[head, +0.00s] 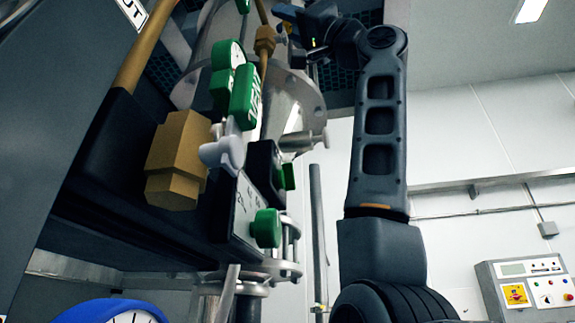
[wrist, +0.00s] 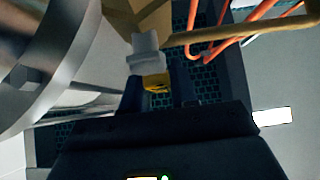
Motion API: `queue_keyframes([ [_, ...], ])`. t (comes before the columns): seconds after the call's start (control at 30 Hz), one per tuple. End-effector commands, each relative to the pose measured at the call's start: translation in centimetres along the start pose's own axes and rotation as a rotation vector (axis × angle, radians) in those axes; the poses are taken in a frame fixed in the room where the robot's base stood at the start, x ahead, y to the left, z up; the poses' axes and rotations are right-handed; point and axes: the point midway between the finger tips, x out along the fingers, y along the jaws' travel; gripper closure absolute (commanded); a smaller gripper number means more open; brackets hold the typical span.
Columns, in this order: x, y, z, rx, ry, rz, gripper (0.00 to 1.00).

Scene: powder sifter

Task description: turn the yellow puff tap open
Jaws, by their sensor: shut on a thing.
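The yellow puff tap (wrist: 157,83) shows in the wrist view as a small yellow piece between my two dark fingers. It sits just below a grey fitting (wrist: 147,52) on a brass block (wrist: 140,18). My gripper (wrist: 157,94) is shut on the tap, and the fingers hide much of it. In the head view my gripper (head: 296,18) is high at the top centre, beside the brass pipework. I cannot make out the yellow tap in that view.
A grey round flange (wrist: 45,60) is close on the left in the wrist view. Orange hoses (wrist: 225,40) run at upper right. A control box (head: 527,285) stands at lower right.

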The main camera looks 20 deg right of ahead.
Motion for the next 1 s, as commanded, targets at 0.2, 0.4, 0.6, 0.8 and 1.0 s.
queue_keyframes([
  [0.2,0.0,0.0,0.2,0.000,-0.005,0.000,0.66],
  [0.4,0.0,0.0,0.1,0.000,-0.003,0.000,0.51],
  [0.6,-0.1,0.0,0.1,0.000,-0.001,0.000,0.51],
  [0.8,-2.3,0.1,0.2,-0.001,0.000,0.001,0.51],
  [1.0,-5.7,0.1,0.3,-0.002,-0.001,0.002,0.51],
])
